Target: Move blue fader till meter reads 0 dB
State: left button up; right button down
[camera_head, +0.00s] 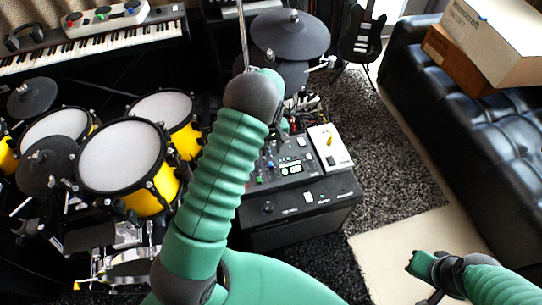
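A dark mixer (275,183) with a lit meter display (291,168) sits on a black box right of centre. The digits are too small to read. Small coloured caps, green, red and bluish, stand on the mixer's left part; I cannot single out the blue fader for sure. My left arm rises in front and hides the mixer's left side. My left gripper (284,127) is partly hidden behind the arm, over the mixer's back edge; its fingers are too small to judge. My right gripper (424,268) is at the lower right, away from the mixer, its opening unclear.
A white device (330,148) with a yellow part stands right of the mixer on the black box (300,215). Yellow drums (120,157) stand left, a keyboard (95,43) behind. A black sofa (470,120) with boxes is at right. Carpet between is clear.

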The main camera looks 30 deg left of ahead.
pick_arm(q)
notch_tip(320, 180, up, 8)
jog(key=p, duration=0.1)
jog(key=shift+f, duration=0.25)
dwell(1.4)
jog(key=s+d+r+m+t+p, duration=0.1)
jog(key=s+d+r+m, duration=0.4)
jog(key=s+d, duration=0.3)
jog(key=s+d+r+m+t, duration=0.2)
jog(key=s+d+r+m, duration=0.35)
jog(key=s, duration=0.45)
notch_tip(320, 180, up, 10)
jog(key=p, duration=1.1)
jog(key=shift+w+n+p, duration=0.2)
jog(key=shift+n+p, duration=0.15)
